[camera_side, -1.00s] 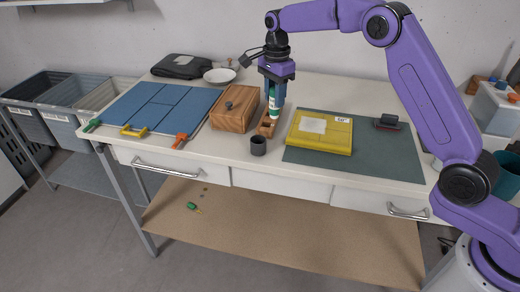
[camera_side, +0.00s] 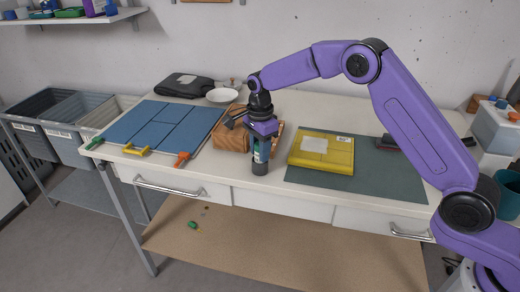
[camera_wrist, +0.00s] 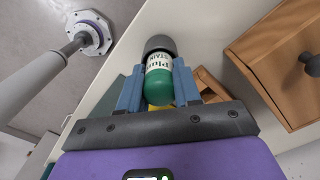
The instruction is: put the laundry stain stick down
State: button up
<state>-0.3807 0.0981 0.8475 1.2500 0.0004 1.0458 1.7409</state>
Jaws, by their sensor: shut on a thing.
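The laundry stain stick (camera_wrist: 159,88) has a green end and a white label. My gripper (camera_side: 262,146) is shut on it; in the wrist view the blue fingers (camera_wrist: 157,78) press it from both sides. The stick is about upright in the side view.
A wooden box (camera_side: 229,138) with a dark knob stands close behind left of my gripper. A yellow package (camera_side: 322,151) lies on a green mat (camera_side: 385,172) to the right. A blue panelled board (camera_side: 160,127) lies at left.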

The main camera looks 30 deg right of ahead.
jog(key=shift+f, duration=0.15)
jog(key=o, duration=1.1)
jog(key=shift+c, duration=0.2)
notch_tip(320, 180, up, 11)
jog(key=shift+r, duration=0.65)
